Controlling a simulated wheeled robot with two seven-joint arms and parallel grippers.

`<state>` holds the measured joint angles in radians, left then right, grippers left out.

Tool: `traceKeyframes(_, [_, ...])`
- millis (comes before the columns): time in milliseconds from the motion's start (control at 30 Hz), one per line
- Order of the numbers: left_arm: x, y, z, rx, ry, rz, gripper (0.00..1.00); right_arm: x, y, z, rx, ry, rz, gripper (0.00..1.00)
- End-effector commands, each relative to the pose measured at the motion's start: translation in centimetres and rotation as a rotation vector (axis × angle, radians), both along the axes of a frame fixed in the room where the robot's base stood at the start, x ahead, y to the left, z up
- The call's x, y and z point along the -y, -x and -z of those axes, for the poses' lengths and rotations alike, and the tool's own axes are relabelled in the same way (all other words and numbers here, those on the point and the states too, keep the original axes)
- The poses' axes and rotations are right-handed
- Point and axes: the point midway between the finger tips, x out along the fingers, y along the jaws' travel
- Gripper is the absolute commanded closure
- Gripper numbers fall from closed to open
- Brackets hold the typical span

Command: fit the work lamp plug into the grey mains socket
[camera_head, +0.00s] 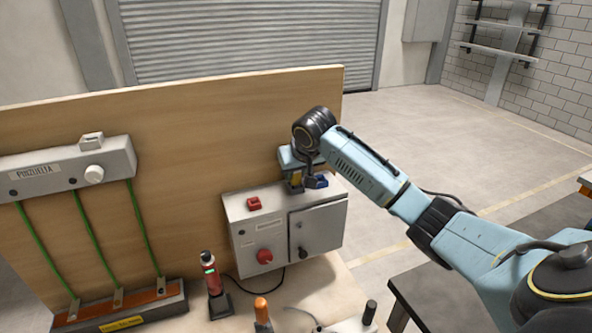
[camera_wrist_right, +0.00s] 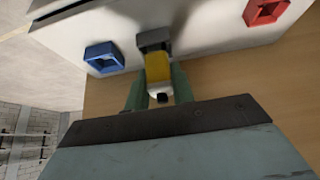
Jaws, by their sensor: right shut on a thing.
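My right gripper (camera_wrist_right: 157,88) is shut on a yellow plug (camera_wrist_right: 157,66), with a green finger on each side of it. In the head view the right gripper (camera_head: 297,182) is at the top of the grey control box (camera_head: 240,220). In the wrist view the plug's far end meets the grey socket (camera_wrist_right: 154,38) on the box. I cannot tell how deep the plug sits in it. In the head view the gripper hides the grey socket. My left gripper is not in view.
A blue socket (camera_wrist_right: 103,58) and a red socket (camera_wrist_right: 265,11) flank the grey one. A wooden panel (camera_head: 200,120) stands behind the box. A red-and-black tool (camera_head: 210,272) and an orange handle (camera_head: 262,309) stand in front. Free floor lies to the right.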

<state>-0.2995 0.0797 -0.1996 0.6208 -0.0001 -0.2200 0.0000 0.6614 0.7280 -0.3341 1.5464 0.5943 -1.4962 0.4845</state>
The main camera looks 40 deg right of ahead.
Motion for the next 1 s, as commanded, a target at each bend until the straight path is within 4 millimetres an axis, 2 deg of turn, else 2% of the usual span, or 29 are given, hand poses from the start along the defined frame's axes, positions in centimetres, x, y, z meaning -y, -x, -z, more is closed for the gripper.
traceKeyframes(267, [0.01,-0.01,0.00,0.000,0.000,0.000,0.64,-0.04,0.06,0.72,-0.003,-0.001,0.000,1.00])
traceKeyframes(300, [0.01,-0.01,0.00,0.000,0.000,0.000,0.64,-0.05,0.06,0.72,-0.003,-0.001,0.000,0.72])
traceKeyframes(467, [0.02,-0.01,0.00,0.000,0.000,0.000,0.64,-0.04,0.05,0.68,-0.002,-0.001,0.000,0.51])
traceKeyframes(667, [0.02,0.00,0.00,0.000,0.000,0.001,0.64,-0.04,0.03,0.62,-0.001,0.000,0.000,0.51])
traceKeyframes(833, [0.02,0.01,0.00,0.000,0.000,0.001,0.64,-0.03,0.03,0.62,-0.001,0.000,0.000,0.29])
traceKeyframes(1000, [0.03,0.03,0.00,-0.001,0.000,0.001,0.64,-0.02,0.02,0.60,-0.001,0.000,0.000,0.29])
